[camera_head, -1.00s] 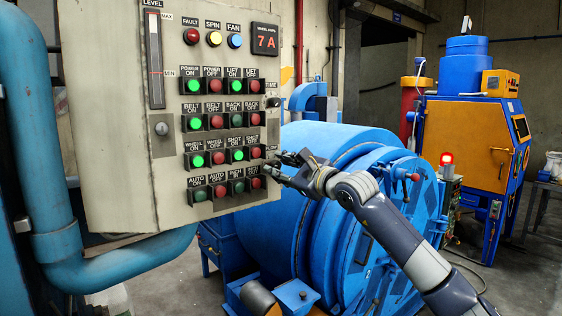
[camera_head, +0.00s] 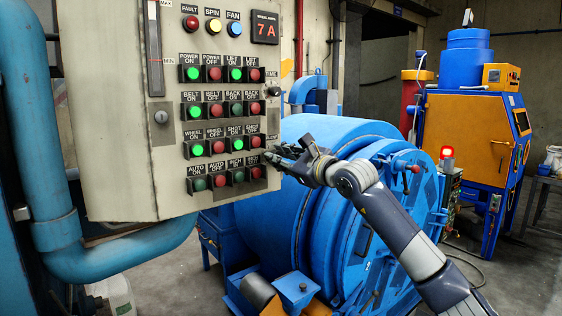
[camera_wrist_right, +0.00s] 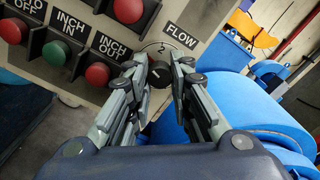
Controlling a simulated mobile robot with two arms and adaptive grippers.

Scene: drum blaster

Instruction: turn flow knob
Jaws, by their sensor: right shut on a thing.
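The flow knob (camera_wrist_right: 161,75) is a small black dial with a light pointer line, under the FLOW label (camera_wrist_right: 181,30) and a "2" mark in the right wrist view. My right gripper (camera_wrist_right: 160,77) has its two fingers on either side of the knob and is shut on it. In the head view my right gripper (camera_head: 275,158) reaches from the right to the lower right side of the control panel (camera_head: 115,185). There the fingers hide the knob. My left gripper is not in view.
Several lit and unlit push buttons (camera_head: 193,73) cover the panel close to the gripper. The time knob (camera_head: 273,91) sits above. A blue drum machine (camera_head: 320,135) stands behind my right arm. A blue pipe (camera_head: 35,130) runs along the left.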

